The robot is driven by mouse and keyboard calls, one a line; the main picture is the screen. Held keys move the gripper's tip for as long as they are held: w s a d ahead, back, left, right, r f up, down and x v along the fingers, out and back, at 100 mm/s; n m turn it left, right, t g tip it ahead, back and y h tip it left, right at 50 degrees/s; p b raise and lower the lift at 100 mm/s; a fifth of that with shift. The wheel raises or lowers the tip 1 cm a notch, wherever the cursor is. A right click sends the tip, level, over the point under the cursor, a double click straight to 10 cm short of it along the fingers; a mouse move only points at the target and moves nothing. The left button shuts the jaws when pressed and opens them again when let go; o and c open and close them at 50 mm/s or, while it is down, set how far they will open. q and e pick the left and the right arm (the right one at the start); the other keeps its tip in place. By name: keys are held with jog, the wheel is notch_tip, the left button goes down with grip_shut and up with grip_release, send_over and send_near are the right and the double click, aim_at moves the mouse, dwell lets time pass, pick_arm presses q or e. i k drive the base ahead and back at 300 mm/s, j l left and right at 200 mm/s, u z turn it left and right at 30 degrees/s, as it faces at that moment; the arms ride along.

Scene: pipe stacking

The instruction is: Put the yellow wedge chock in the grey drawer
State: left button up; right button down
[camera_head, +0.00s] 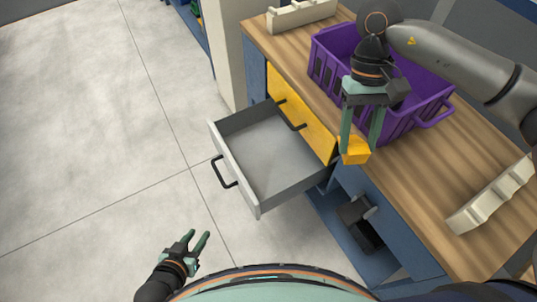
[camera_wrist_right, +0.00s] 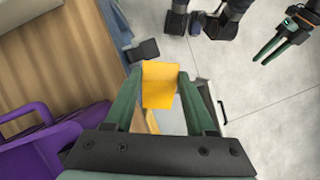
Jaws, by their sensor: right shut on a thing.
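The yellow wedge chock (camera_head: 354,150) is held between the green fingertips of my right gripper (camera_head: 357,142) in the head view. It is above the right side of the open grey drawer, near the table edge. In the right wrist view the wedge chock (camera_wrist_right: 158,85) sits between the two fingers (camera_wrist_right: 160,95). The grey drawer (camera_head: 265,160) is pulled out and its visible floor is empty. My left gripper (camera_head: 198,241) is low over the floor at the front, its two fingers apart with nothing between them; it also shows in the right wrist view (camera_wrist_right: 272,50).
A purple crate (camera_head: 420,117) stands on the wooden table (camera_head: 420,165), close to my right gripper. Yellow drawer fronts (camera_head: 300,110) border the open drawer. White notched racks (camera_head: 490,197) lie on the table. A black object (camera_head: 358,215) is below the tabletop.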

aim_at(264, 153)
jog(key=j+z, duration=0.1)
jog(key=j, duration=0.3)
jog(key=i+j+z, duration=0.1)
jog(key=j, duration=0.3)
jog(key=i+j+z, duration=0.2)
jog(key=i+j, duration=0.15)
jog(key=i+j+z, duration=0.15)
jog(key=i+j, duration=0.15)
jog(key=j, duration=0.2)
